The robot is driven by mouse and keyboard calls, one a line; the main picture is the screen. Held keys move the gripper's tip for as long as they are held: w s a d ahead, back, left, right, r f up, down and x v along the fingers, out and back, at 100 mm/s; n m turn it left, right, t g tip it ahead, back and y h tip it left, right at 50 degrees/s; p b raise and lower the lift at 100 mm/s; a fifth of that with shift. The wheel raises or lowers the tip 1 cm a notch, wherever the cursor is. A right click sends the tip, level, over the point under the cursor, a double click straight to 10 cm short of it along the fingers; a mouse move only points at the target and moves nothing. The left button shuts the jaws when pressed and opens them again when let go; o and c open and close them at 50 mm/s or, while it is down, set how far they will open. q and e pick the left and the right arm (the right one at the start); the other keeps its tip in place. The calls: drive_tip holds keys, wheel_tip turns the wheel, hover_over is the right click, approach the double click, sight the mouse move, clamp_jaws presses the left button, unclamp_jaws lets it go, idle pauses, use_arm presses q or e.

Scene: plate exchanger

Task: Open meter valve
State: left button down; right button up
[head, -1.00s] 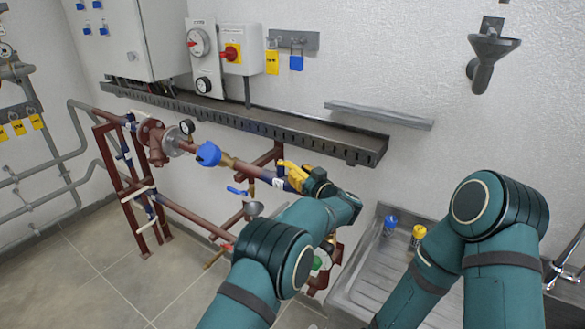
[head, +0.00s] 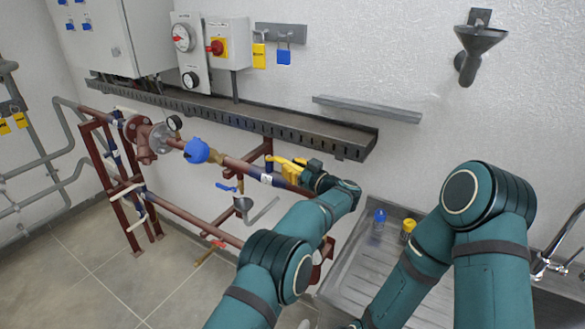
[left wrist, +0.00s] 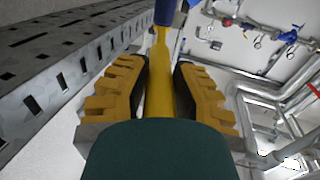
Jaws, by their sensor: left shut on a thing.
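A red pipe (head: 243,168) runs along the wall with a blue round meter (head: 196,151) on it and a brass fitting beside the meter. My left gripper (head: 284,166) is at the pipe, to the right of the meter, and its yellow fingers point left. In the left wrist view, a long yellow lever (left wrist: 159,85) runs between the two fingers (left wrist: 160,88), which are shut on it. The lever leads up to a blue part (left wrist: 165,10) at the top edge. In the head view the lever cannot be told apart from the yellow fingers. My right gripper is not in view.
A slotted metal cable tray (head: 240,122) runs along the wall just above the pipe and close to my left fingers in the left wrist view (left wrist: 60,75). A sink (head: 362,270) with small blue and yellow items is at the right.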

use_arm(q)
drive_tip(key=c, duration=0.8)
unclamp_jaws()
drive_tip(key=shift+a+r, duration=0.1)
drive_tip(key=shift+a, duration=0.05)
drive_tip(key=shift+o, duration=0.2)
drive_tip(key=v, duration=1.2)
drive_tip(key=shift+o, duration=0.2)
